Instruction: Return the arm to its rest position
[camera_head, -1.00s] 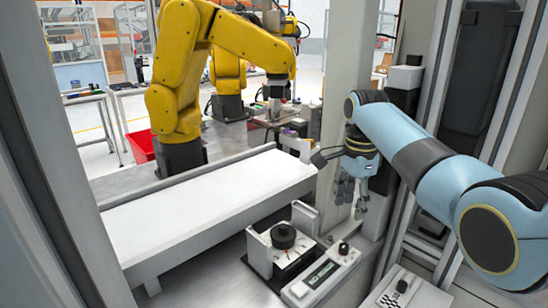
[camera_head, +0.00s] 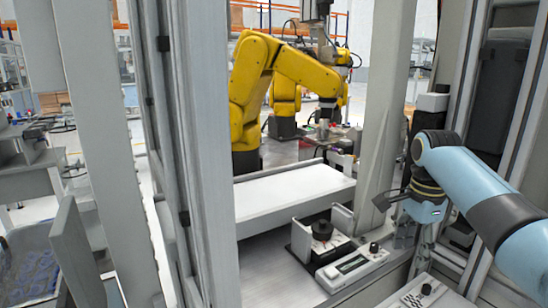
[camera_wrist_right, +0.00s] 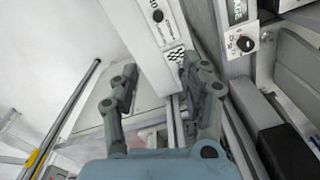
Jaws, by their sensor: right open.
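My right arm (camera_head: 480,195) comes in from the right in the head view, pale blue with dark joints. Its gripper (camera_head: 408,235) hangs fingers down beside the grey post, partly hidden in that view. In the right wrist view the gripper (camera_wrist_right: 158,82) has its two grey fingers spread apart, with nothing between them. A light panel with a checkered patch shows beyond the fingertips. My left arm and gripper are in neither view.
A black round part (camera_head: 321,229) sits in a fixture beside a control box (camera_head: 353,266). A white conveyor-like table (camera_head: 290,195) lies behind. Yellow robot arms (camera_head: 253,95) stand farther back. Grey posts (camera_head: 388,90) and a frame upright (camera_head: 200,150) bound the space.

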